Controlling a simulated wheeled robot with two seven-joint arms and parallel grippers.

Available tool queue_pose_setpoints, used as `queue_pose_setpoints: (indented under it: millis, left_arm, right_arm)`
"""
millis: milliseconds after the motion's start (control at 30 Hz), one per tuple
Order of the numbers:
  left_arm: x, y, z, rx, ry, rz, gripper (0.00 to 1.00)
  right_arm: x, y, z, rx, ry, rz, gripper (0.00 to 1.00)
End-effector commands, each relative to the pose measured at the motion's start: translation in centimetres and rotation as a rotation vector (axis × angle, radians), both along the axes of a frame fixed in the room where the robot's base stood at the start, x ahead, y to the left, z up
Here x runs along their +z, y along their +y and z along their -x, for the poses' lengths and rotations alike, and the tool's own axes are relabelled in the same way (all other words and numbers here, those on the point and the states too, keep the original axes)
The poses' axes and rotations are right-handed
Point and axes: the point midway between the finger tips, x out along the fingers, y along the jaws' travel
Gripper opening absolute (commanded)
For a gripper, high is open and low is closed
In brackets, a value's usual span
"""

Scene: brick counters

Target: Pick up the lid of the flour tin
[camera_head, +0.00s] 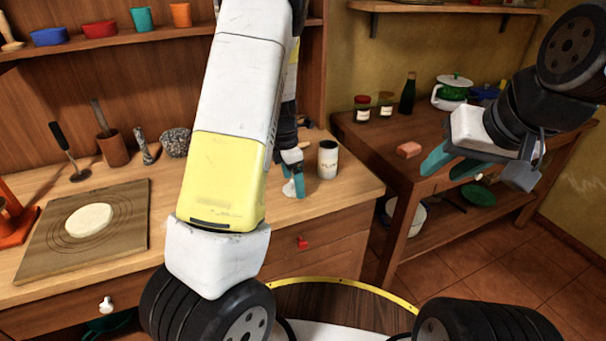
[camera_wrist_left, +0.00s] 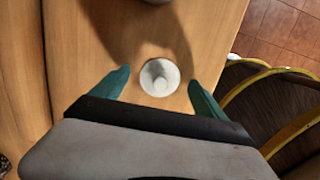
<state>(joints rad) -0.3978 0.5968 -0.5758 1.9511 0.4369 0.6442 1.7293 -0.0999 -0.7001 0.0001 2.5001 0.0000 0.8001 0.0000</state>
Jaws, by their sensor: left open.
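The white lid (camera_wrist_left: 160,77) lies on the wooden counter with its round knob up. In the head view the lid (camera_head: 289,188) is partly hidden by my left gripper. My left gripper (camera_head: 293,183) is open, and in the left wrist view its teal fingertips (camera_wrist_left: 157,85) stand on either side of the lid, with gaps to it. The white flour tin (camera_head: 328,162) stands upright just right of the gripper in the head view; its top looks dark and uncovered. My right gripper (camera_head: 448,168) is open and empty, in front of the side table.
A pastry board (camera_head: 125,213) with dough (camera_head: 89,220) lies at the left of the counter. A mortar (camera_head: 175,142) stands behind, left of my left arm. The side table (camera_head: 358,135) carries jars, a bottle (camera_head: 408,94), a pot (camera_head: 452,92) and a brick-red block (camera_head: 409,150).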

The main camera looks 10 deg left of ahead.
Motion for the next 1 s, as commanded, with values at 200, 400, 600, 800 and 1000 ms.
queue_pose_setpoints:
  millis: [200, 400, 600, 800, 1000]
  left_arm:
    - [-0.51, -0.08, -0.04, -0.002, -0.002, 0.0, 0.84]
    - [-0.49, -0.09, -0.03, -0.001, -0.001, 0.001, 0.6]
    - [-0.48, -0.08, -0.03, -0.001, -0.001, 0.001, 0.21]
    - [-0.46, -0.08, -0.04, -0.001, -0.001, 0.001, 0.2]
    - [0.25, -0.09, -0.07, -0.001, -0.002, 0.001, 0.2]
  right_arm:
    - [0.0, 0.0, 0.0, 0.0, 0.0, 0.0, 0.36]
    - [0.01, 0.0, -0.01, 0.0, 0.0, 0.0, 0.36]
    - [0.01, 0.0, -0.01, 0.0, 0.0, 0.0, 0.36]
    - [0.01, 0.0, -0.01, 0.0, 0.0, 0.0, 0.36]
    - [0.0, 0.0, 0.0, 0.0, 0.0, 0.0, 0.36]
